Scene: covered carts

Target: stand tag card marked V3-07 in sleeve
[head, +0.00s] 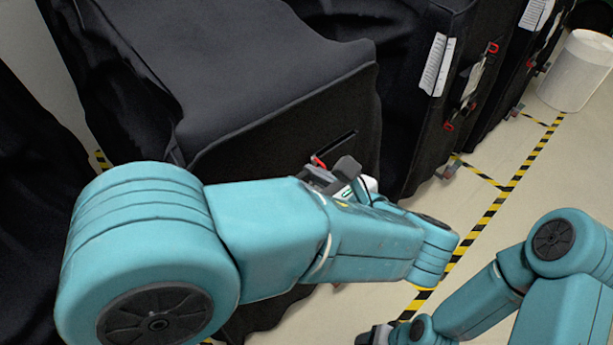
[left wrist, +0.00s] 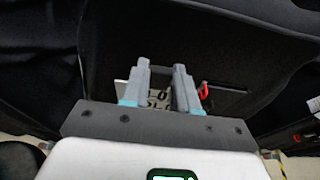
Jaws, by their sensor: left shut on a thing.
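My left gripper (left wrist: 160,84) is shut on a pale card (left wrist: 158,100) with dark letters; only parts of the print show between the fingers, and I cannot read V3-07. The card's edges show on both sides of the fingers. It is close to the front of a black-covered cart, beside a dark slot-like sleeve (left wrist: 228,88) with a red clip (left wrist: 203,91). I cannot tell whether the card touches the sleeve. In the head view my left gripper (head: 338,172) is partly behind my own arm, near the red clip (head: 318,162). My right gripper (head: 372,336) is only partly in view at the bottom edge.
Black-covered carts (head: 290,80) stand in a row along the left and back. Another cart bears a white sheet (head: 437,65) and red clips. A white cylinder (head: 580,70) stands at the far right.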

